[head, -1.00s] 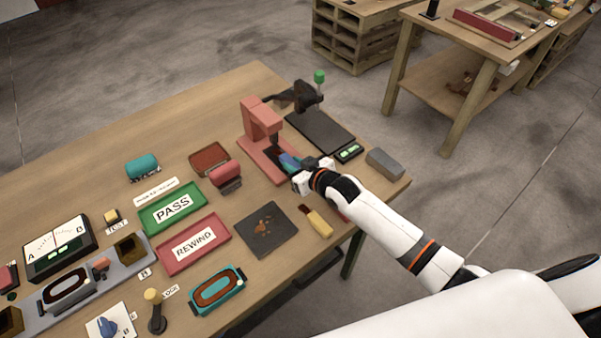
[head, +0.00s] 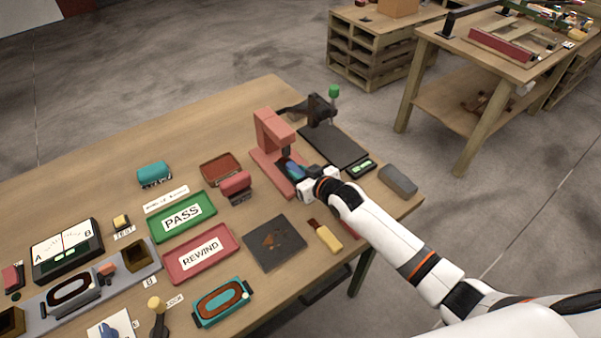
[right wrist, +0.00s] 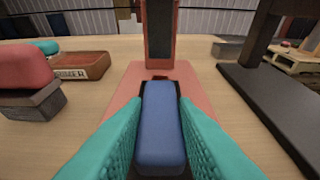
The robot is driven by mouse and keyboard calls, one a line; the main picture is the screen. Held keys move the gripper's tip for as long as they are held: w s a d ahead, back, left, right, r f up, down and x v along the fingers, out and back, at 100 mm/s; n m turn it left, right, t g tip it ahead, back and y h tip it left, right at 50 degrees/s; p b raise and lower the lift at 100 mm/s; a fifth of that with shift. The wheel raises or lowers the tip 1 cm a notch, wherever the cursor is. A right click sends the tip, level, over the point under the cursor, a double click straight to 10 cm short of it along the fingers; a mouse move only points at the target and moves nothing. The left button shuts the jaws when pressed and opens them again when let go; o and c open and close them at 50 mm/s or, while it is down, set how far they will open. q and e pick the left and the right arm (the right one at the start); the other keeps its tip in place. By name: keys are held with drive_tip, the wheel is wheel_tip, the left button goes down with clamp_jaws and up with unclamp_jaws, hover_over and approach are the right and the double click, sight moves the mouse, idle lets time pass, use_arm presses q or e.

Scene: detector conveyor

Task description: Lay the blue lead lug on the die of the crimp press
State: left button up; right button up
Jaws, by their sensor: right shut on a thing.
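The blue lead lug (right wrist: 160,125) is a rounded blue block, held lengthwise between the teal fingers of my right gripper (right wrist: 160,112). In the head view the lug (head: 294,169) shows at the fingertips of the right gripper (head: 299,174), over the base of the pink crimp press (head: 274,132). In the right wrist view the press base (right wrist: 198,92) lies under the lug and its upright (right wrist: 160,30) stands just beyond. A dark die edge shows around the lug's far end; I cannot tell whether the lug touches it. My left gripper is out of view.
A red-topped stamp (head: 236,184) stands left of the press. A dark stand with a green knob (head: 334,91) and a black plate (head: 335,147) are at its right. A grey block (head: 398,180) lies near the right table edge. PASS (head: 183,217) and REWIND (head: 201,252) trays lie left.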

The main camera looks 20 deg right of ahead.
drive_tip(key=shift+f, duration=0.15)
drive_tip(key=o, duration=1)
drive_tip(key=shift+o, duration=0.2)
drive_tip(key=v, duration=1.2)
drive_tip(key=shift+b, duration=0.35)
